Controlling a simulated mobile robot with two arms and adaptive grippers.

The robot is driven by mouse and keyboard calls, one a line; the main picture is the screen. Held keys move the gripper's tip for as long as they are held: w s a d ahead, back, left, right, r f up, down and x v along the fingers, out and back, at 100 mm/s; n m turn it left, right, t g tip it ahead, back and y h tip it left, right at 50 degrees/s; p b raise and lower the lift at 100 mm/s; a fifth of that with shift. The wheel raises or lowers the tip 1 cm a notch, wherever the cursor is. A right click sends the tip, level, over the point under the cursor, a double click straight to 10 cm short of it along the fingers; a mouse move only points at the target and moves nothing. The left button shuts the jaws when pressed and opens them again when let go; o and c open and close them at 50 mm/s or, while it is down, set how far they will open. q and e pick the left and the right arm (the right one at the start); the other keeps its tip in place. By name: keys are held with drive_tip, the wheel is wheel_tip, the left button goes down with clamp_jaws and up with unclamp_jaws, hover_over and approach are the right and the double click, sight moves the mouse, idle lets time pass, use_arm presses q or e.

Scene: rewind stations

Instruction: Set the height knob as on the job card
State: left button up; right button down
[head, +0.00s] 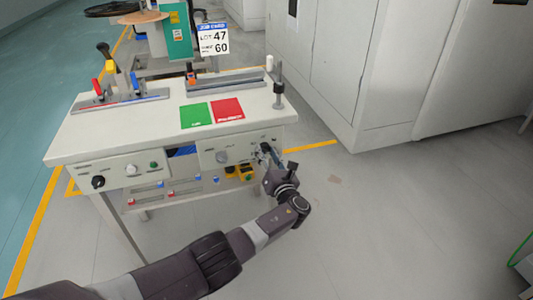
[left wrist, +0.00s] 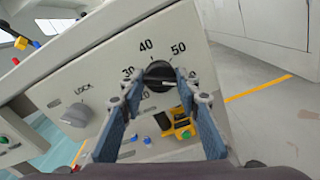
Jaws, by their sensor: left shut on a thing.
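The job card (head: 214,39) stands behind the table and reads LOT 47, with 60 beside a small label I cannot read clearly. The black height knob (left wrist: 159,73) sits on the table's front panel, with 30, 40 and 50 printed around it in the left wrist view. Its pointer is not clear. My left gripper (head: 266,152) is at the right end of the front panel. In the left wrist view the gripper (left wrist: 158,82) has its fingertips on either side of the knob, shut on it. In the head view the gripper hides the knob. My right gripper is not in view.
A grey knob marked LOCK (left wrist: 76,115) is left of the height knob. Below the panel are yellow-and-black items (left wrist: 181,124). Green (head: 195,115) and red (head: 227,109) mats lie on the white table (head: 150,124). Open floor is at right.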

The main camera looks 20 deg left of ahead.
use_arm(q)
drive_tip(key=shift+f, duration=0.2)
drive_tip(key=o, duration=1.1)
drive_tip(key=shift+r, duration=0.1)
drive_tip(key=shift+o, duration=0.2)
drive_tip(key=shift+s, duration=0.1)
drive_tip(key=v, duration=1.2)
